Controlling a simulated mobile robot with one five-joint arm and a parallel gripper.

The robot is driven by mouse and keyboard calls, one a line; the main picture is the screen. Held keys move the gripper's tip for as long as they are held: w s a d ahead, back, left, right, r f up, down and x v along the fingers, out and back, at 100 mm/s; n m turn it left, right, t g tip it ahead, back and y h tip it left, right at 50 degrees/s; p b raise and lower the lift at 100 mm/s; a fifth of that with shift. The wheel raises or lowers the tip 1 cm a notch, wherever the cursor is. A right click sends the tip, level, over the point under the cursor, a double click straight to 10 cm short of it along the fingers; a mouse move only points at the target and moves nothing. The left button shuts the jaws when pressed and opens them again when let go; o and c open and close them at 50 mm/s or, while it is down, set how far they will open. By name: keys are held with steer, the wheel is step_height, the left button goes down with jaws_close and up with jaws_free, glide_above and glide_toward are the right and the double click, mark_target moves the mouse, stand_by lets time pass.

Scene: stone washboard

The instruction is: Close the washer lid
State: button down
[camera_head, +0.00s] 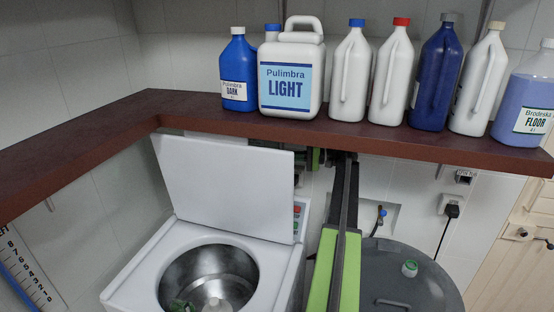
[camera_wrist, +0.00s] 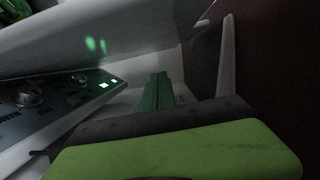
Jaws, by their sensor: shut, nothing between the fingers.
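The washer (camera_head: 130,285) is a white top loader at the lower middle of the head view. Its white lid (camera_head: 228,185) stands open, leaning back above the steel drum (camera_head: 210,275). My arm reaches up on the right of the washer, and my gripper (camera_wrist: 163,90) is beside the lid's right edge, below the shelf. The gripper is shut and empty; the shelf and arm partly hide it in the head view. In the wrist view, the lid (camera_wrist: 90,40) fills the upper left, above the control panel (camera_wrist: 60,105). I cannot tell whether the gripper touches the lid.
A dark red-brown shelf (camera_head: 190,118) runs above the washer and holds several detergent bottles, including a large white jug (camera_head: 290,75). A grey bin (camera_head: 405,280) stands right of my arm. A wall socket with a black plug (camera_head: 451,208) is behind it.

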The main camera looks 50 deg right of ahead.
mark_target(262, 162)
steer(key=w+a, duration=0.1)
steer(key=a, duration=0.2)
steer(key=w+a, duration=0.1)
steer(key=a, duration=0.2)
steer(key=w+a, duration=0.2)
steer(key=a, duration=0.1)
steer(key=shift+f, duration=0.3)
